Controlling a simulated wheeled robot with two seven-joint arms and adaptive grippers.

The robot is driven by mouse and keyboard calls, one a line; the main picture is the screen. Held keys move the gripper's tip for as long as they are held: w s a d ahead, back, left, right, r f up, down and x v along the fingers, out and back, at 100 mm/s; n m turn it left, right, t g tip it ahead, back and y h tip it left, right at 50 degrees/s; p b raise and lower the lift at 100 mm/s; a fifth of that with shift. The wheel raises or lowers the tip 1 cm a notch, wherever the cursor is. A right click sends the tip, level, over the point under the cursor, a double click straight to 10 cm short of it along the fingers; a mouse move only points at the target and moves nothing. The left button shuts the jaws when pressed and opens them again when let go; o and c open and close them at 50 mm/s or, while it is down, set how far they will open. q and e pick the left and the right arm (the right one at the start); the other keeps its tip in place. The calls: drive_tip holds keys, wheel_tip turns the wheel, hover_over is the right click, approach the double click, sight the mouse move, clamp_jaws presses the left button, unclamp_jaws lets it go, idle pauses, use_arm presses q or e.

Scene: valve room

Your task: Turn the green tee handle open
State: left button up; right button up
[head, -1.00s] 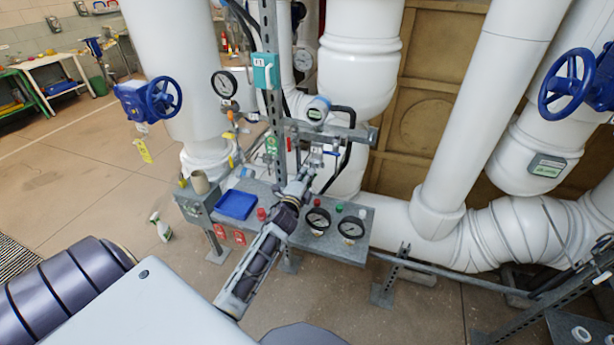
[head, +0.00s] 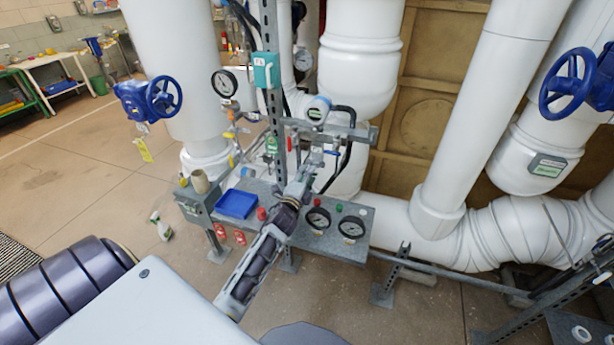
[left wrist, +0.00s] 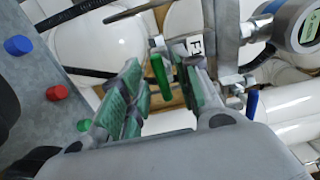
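The green tee handle (left wrist: 160,76) shows in the left wrist view as a green bar between the two fingers of my left gripper (left wrist: 165,86). The fingers are apart, with gaps visible on both sides of the bar. I cannot tell how deep the bar sits between them. In the head view my left gripper (head: 308,172) reaches over the panel to the small pipework behind it. I cannot make out the green handle there; the gripper seems to hide it. My right gripper is not in view.
A grey panel (head: 282,222) with gauges, buttons and a blue tray (head: 236,204) lies below my left arm. A steel post (head: 271,90) and a horizontal rail (head: 345,130) stand close to the gripper. A blue-handled lever (left wrist: 252,104) sits right of the fingers.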

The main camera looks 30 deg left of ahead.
use_arm(q)
drive_tip(key=v, duration=1.1)
drive_tip(key=shift+s, duration=0.25)
drive_tip(key=shift+d, duration=0.15)
drive_tip(key=shift+n, duration=0.3)
idle(0.4)
